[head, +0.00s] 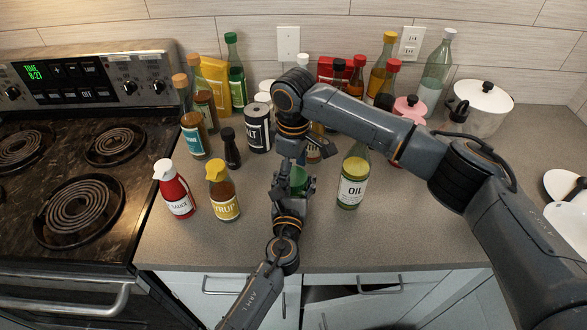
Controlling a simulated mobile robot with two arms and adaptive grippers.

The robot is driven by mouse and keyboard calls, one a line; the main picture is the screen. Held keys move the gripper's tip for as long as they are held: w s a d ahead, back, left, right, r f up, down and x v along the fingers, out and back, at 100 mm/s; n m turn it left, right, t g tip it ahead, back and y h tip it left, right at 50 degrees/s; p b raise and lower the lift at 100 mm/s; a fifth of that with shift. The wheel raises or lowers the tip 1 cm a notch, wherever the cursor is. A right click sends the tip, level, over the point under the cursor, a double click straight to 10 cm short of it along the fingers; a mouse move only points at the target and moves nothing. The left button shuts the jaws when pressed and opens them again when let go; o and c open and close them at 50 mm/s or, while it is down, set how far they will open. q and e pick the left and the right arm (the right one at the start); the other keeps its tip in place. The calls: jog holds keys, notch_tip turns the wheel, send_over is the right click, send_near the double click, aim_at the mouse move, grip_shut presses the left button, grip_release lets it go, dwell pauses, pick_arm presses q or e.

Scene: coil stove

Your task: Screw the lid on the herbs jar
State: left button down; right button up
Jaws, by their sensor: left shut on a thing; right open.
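A small green jar (299,177), likely the herbs jar, is held over the front part of the counter. My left gripper (292,187) is shut on it, with the fingers hiding most of its sides and any label. My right gripper (291,151) is open and points down just above and slightly behind the jar. I cannot tell whether it touches the jar. I cannot make out the lid; the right gripper and arm may hide it.
The oil bottle (353,179) stands close to the right of the grippers. The syrup bottle (222,193), red sauce bottle (174,190) and salt can (257,128) stand to the left. Several bottles and a white pot (482,105) line the back. The front counter strip is clear.

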jog(key=c, duration=1.2)
jog(key=o, duration=1.3)
jog(key=shift+o, duration=0.2)
notch_tip(320, 180, up, 12)
pick_arm(q)
jog(key=shift+c, duration=1.1)
grip_release()
jog(key=shift+s, duration=0.1)
